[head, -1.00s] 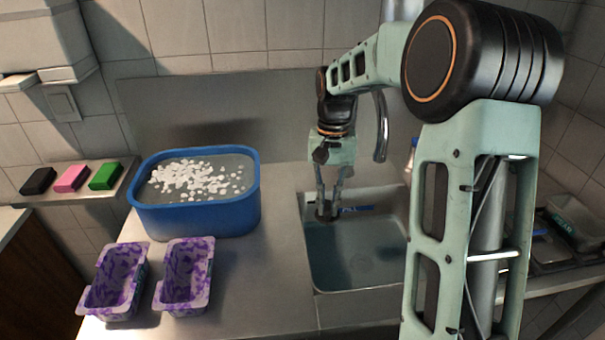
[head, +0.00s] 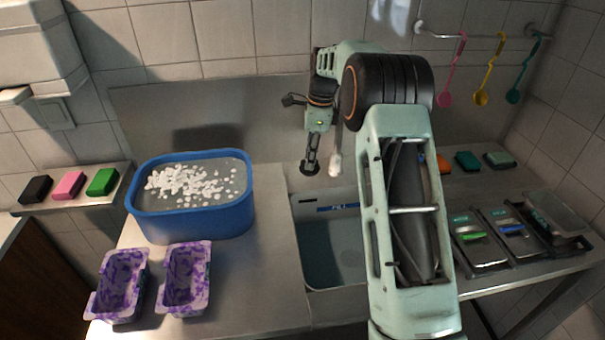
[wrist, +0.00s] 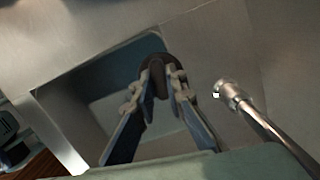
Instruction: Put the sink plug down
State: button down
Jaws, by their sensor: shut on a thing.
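The sink plug (head: 309,169) is a small dark round piece. It is pinched between the fingertips of my gripper (head: 312,152), which is shut on it above the back left rim of the sink. In the wrist view the plug (wrist: 158,72) shows between the two fingers of the gripper (wrist: 157,88), with the sink basin behind it. The sink (head: 330,250) is a square metal basin with a blue label strip near its back edge. My forearm hides its right side in the head view.
A metal tap (wrist: 235,96) stands close to the gripper. A blue tub (head: 195,220) with white bits and two purple-patterned trays (head: 120,290) stand left of the sink. Bare counter (head: 262,270) lies between them. Lidded containers (head: 480,240) sit to the right.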

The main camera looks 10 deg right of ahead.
jog(key=w+m+p, duration=0.2)
jog(key=w+m, duration=0.4)
jog(key=m, duration=0.1)
jog(key=shift+t, duration=0.4)
jog(key=f, duration=0.3)
jog(key=f+p, duration=0.1)
jog(key=f, duration=0.5)
jog(key=shift+a+f+p, duration=0.2)
jog(key=shift+a+p, duration=0.05)
jog(key=shift+p, duration=0.1)
jog(key=shift+f, duration=0.25)
jog(key=c, duration=2)
grip_release()
jog(key=shift+r, duration=0.1)
jog(key=shift+o, duration=0.2)
notch_tip(320, 180, up, 12)
jog(key=s+d+b, duration=0.1)
jog(key=shift+d+r, duration=0.15)
jog(key=shift+s, duration=0.1)
